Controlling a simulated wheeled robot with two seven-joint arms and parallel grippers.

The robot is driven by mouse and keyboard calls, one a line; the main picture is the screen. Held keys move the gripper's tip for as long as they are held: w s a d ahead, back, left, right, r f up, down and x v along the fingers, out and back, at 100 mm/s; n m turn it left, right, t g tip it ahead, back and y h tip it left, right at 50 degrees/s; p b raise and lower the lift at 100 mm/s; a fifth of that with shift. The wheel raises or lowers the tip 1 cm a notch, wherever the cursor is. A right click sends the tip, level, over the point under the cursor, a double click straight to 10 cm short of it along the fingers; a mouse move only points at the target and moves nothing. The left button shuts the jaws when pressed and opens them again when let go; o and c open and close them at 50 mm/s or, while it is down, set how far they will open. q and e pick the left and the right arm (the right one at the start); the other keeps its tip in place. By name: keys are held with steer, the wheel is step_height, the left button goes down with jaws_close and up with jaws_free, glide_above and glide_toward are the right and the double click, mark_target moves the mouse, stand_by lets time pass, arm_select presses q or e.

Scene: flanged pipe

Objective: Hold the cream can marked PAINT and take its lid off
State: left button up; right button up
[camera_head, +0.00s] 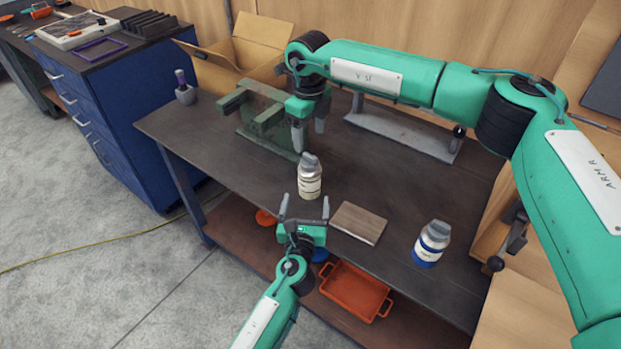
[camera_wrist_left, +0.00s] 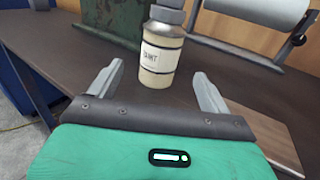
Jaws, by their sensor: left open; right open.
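The cream can (camera_head: 309,181) stands upright on the dark workbench, with its grey lid (camera_head: 309,161) on top. In the left wrist view the can (camera_wrist_left: 157,60) shows its PAINT label, and part of the lid (camera_wrist_left: 168,14) is cut off at the top edge. My left gripper (camera_head: 305,203) is open and empty, just in front of the can, with the can lying ahead between its fingers' directions. My right gripper (camera_head: 309,136) is open, pointing down above and behind the can, apart from the lid.
A wooden board (camera_head: 359,223) lies right of the can. A blue and white can (camera_head: 431,244) stands farther right.

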mark_target(309, 188)
arm_select(q)
steer(key=w, duration=0.5)
steer(key=w+d, duration=0.1)
steer(key=w, duration=0.2)
steer(key=shift+w, duration=0.3)
arm_select(e)
steer(key=shift+f, duration=0.1)
arm_select(q)
steer(key=shift+c, duration=0.4)
steer(key=c, duration=1.4)
arm_select(e)
steer(key=shift+o, duration=0.2)
steer(key=shift+s+d+r+y, duration=0.15)
steer(key=shift+d+r+y, duration=0.15)
steer(key=shift+d+r, duration=0.1)
step_height(309, 188, up, 3)
steer(key=s+d+t+y, duration=0.2)
steer(key=shift+m, duration=0.4)
steer(key=x, duration=1.2)
steer(key=shift+w, duration=0.1)
